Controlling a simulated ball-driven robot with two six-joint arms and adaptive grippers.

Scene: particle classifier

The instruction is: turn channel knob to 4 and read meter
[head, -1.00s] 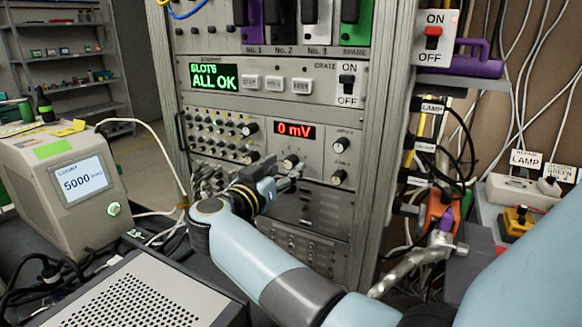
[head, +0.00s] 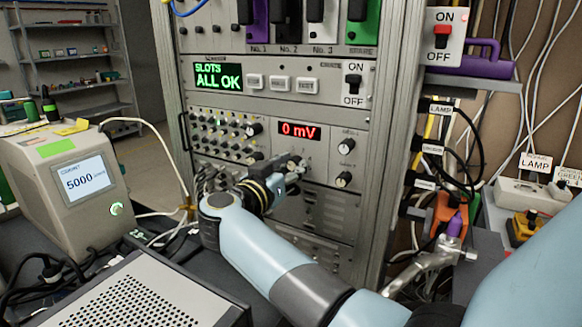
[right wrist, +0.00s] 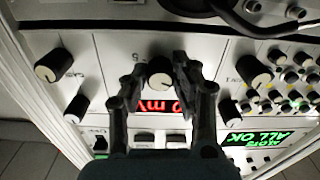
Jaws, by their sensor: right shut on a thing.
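The channel knob (right wrist: 160,72) is a small black knob with a pale face, on the rack panel below the red meter display. In the head view the knob (head: 294,161) is partly covered by my right gripper (head: 284,169). In the right wrist view the fingers of my right gripper (right wrist: 160,80) stand on both sides of the knob and are shut on it. The meter display (head: 299,130) reads 0 mV. The wrist view shows part of this display (right wrist: 158,107) between the fingers. The knob's pointer and channel number cannot be read. My left gripper is not in view.
Two more black knobs (head: 344,180) sit right of the meter. A patch panel (head: 222,138) with several small jacks and cables lies to the left. The crate display (head: 218,78) reads SLOTS ALL OK. A beige box (head: 70,175) showing 5000 stands at left.

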